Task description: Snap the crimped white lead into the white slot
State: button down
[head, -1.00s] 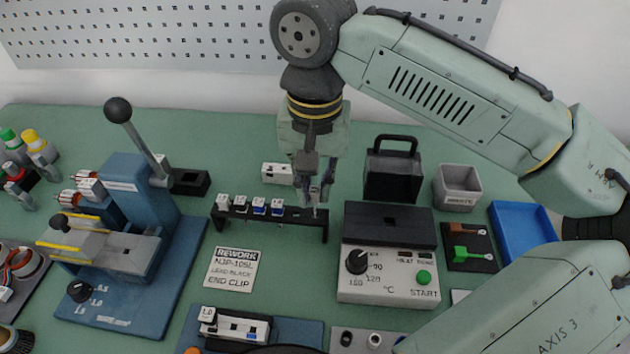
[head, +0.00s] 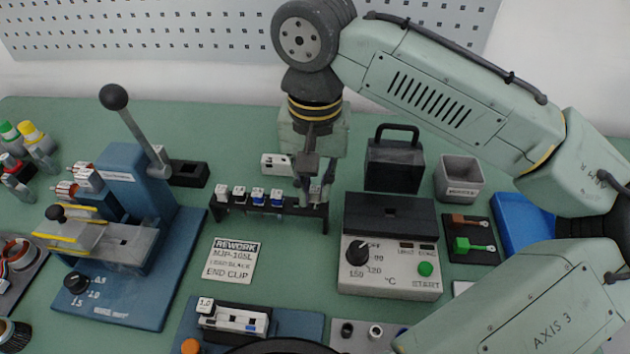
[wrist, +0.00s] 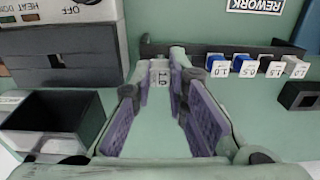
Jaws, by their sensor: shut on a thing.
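My gripper (head: 314,192) is at the right end of the black rack (head: 270,208) in the head view. In the wrist view, the two purple-padded fingers (wrist: 161,80) reach to that end of the rack, shut on a small whitish block (wrist: 160,75) between their tips. I cannot tell whether the block still sits in the rack. Several blue and white numbered blocks (wrist: 240,65) stand along the rack. No crimped white lead can be made out. A low fixture (head: 233,320) with white parts and a 1.0 tag lies at the front; I cannot tell whether it has the white slot.
A heater box (head: 390,265) stands right of the rack, with a black handled box (head: 394,165) behind it. A blue lever press (head: 140,215) stands at left. A white connector (head: 277,165) lies behind the rack. A rework card (head: 231,260) lies in front.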

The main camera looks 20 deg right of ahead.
aim_at(315, 190)
jog(key=shift+f, duration=0.1)
jog(key=shift+f+b, duration=0.5)
jog(key=shift+f, duration=0.4)
jog(key=c, duration=1.5)
grip_release()
notch_tip(315, 190, up, 12)
jog(key=shift+r, duration=0.1)
jog(key=shift+s, duration=0.1)
